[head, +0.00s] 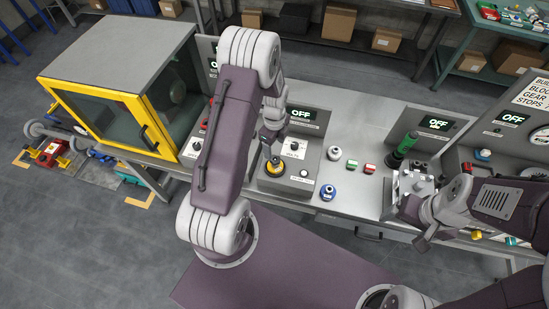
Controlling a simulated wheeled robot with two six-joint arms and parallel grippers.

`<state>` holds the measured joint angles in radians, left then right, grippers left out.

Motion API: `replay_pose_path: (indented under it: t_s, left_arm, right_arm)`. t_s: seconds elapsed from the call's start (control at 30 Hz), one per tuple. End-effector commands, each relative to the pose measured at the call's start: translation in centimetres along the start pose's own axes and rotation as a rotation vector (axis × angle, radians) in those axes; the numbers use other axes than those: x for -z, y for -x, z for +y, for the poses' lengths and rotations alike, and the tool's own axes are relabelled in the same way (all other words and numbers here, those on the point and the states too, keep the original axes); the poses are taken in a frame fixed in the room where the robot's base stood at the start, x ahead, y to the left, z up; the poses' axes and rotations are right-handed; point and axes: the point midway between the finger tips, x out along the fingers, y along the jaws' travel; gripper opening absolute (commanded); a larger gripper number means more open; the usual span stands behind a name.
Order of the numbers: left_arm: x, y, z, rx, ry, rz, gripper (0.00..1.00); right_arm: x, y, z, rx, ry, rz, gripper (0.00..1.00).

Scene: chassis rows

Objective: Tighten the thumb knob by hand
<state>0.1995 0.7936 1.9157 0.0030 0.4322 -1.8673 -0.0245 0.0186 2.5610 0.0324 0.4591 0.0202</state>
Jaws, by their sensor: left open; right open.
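I cannot tell for sure which part is the thumb knob. A metal fixture block (397,196) with small dark knobs on top (417,166) stands on the right part of the bench. My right gripper (415,224) is open and empty at the front of this block; its wrist partly hides the block. My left gripper (272,150) points down just above a round part with a yellow ring (275,169) on a grey control box. It is open, though its fingertips are small here, and whether they touch the ring is unclear.
The bench (345,197) holds white, red, green and blue buttons and a green cylinder (404,144). Several boxes show OFF displays (303,115). A yellow-framed cabinet (120,120) stands left. Bare bench lies between the buttons and front edge.

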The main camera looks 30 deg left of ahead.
Motion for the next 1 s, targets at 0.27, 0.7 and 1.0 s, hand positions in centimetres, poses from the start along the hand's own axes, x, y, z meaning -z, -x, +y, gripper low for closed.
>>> replay_pose_path:
  t_s: [0.27, 0.7, 1.0]
  left_arm:
    - [-0.1, -1.2, 0.1, -0.004, -0.002, 0.0, 0.66]
    - [-0.1, -8.5, 0.0, -0.001, -0.004, -0.001, 0.66]
    - [-0.1, -9.1, 0.0, 0.0, -0.004, -0.001, 0.66]
  right_arm:
    - [0.1, 0.8, 0.0, 0.0, 0.0, 0.001, 0.83]
    - [0.3, 3.0, -0.1, 0.0, 0.0, 0.001, 0.83]
    - [0.3, 3.0, -0.1, 0.0, 0.0, 0.001, 0.83]
